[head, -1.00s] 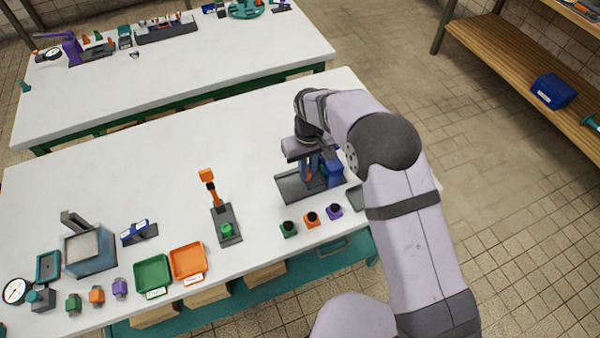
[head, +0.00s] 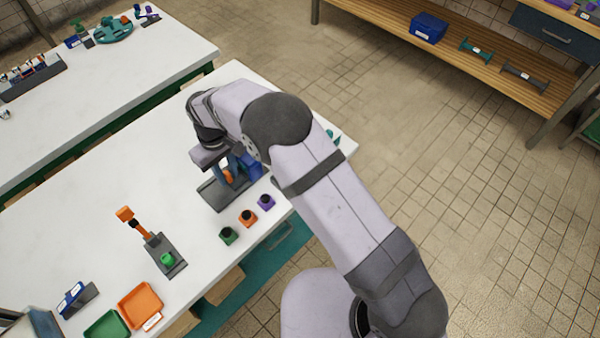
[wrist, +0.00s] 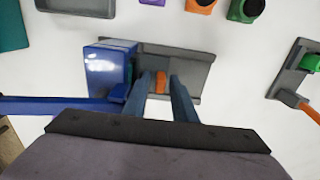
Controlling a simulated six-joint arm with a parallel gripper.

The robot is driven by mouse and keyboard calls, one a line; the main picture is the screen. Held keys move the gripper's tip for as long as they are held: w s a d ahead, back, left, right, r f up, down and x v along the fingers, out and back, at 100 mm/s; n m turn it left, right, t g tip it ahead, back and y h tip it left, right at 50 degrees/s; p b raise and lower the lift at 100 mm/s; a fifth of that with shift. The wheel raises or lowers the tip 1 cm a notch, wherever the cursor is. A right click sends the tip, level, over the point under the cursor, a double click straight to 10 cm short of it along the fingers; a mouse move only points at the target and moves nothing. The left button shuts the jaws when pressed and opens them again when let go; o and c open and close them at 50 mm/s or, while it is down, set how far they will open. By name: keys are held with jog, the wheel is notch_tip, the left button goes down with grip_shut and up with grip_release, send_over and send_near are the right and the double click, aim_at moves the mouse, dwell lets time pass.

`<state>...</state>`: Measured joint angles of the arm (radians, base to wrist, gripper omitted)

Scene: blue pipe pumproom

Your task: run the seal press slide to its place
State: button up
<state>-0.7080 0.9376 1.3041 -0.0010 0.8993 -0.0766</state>
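The seal press (head: 218,197) is a dark grey base plate with a blue block (head: 253,165) at its right end. In the wrist view the block (wrist: 108,68) stands at the left of the plate (wrist: 200,76), with a blue lever running further left. A small orange piece (wrist: 160,82), seemingly the slide's grip, stands on the plate beside the block. My gripper (wrist: 160,88) is over the plate, its two blue-grey fingers on either side of the orange piece. Narrow gaps seem to show between it and the fingers. My wrist partly hides the press in the head view.
Green (head: 228,235), orange (head: 248,218) and purple (head: 266,202) black-topped blocks stand in front of the press. An orange-handled lever fixture (head: 165,257) stands to the left, with orange (head: 140,304) and green trays beyond. White table lies clear behind the fixture.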

jog(key=shift+s+a, duration=0.4)
jog(key=s+a, duration=0.3)
jog(key=shift+p, duration=0.3)
notch_tip(320, 180, up, 7)
jog(key=b, duration=0.3)
jog(key=w+d+r+m, duration=0.2)
jog(key=d+r+m, duration=0.1)
jog(key=d, duration=1.2)
jog(key=s+d+m, duration=0.1)
jog(key=s+d, duration=0.2)
jog(key=d, duration=0.5)
jog(key=s+d+m, duration=0.2)
jog(key=s+d, duration=0.2)
jog(key=d, duration=0.3)
jog(key=shift+s+d+f+m, duration=0.15)
jog(key=shift+s+d+m, duration=0.1)
jog(key=shift+d+m, duration=0.1)
